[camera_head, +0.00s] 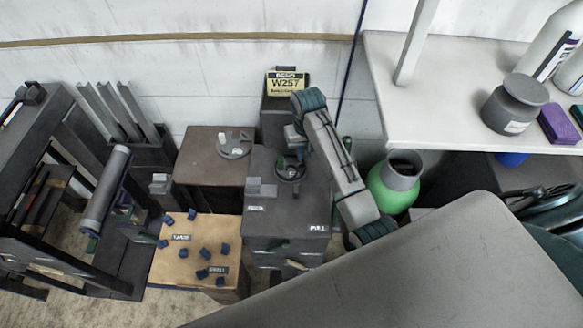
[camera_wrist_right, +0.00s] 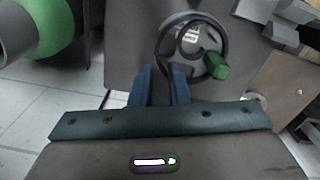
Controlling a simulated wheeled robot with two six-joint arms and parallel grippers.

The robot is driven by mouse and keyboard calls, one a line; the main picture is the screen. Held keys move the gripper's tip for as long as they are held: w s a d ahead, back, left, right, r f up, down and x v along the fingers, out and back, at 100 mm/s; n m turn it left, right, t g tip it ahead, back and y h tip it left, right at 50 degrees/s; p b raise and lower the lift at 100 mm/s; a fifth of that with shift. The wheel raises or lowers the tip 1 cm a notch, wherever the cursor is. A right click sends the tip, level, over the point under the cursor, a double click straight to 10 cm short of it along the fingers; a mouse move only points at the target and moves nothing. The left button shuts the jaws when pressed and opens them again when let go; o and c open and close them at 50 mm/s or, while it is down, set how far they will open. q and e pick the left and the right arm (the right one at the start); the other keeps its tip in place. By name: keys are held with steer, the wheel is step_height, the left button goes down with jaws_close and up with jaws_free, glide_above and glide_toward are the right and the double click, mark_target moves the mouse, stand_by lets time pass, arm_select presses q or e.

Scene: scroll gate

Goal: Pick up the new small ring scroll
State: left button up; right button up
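A dark ring (camera_head: 290,172) with a light label lies on top of the grey cabinet (camera_head: 292,215). In the right wrist view the ring (camera_wrist_right: 226,38) shows larger, with a green tab (camera_wrist_right: 215,66) on its right side. I take it to be the small ring scroll. My right gripper (camera_head: 291,155) comes down over the ring from above. In its wrist view the blue fingers (camera_wrist_right: 164,72) stand apart, and the ring's near left rim shows at the gap between their tips. I cannot tell whether they touch it. My left gripper is not in view.
A grey ring-like piece (camera_head: 234,147) lies on the brown box to the left. Grey blocks (camera_head: 260,189) stand beside the ring. A wooden-topped box (camera_head: 185,268) holds several blue pieces. A green cylinder (camera_head: 390,190) stands right of my arm, below a white shelf (camera_head: 440,105).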

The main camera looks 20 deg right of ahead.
mark_target(304, 164)
step_height(304, 164, down, 3)
steer(key=shift+s+d+f+p, duration=0.1)
steer(key=shift+s+f+p, duration=0.05)
steer(key=shift+p, duration=0.9)
steer(key=shift+f, duration=0.75)
jaws_close()
steer(key=shift+r, duration=0.2)
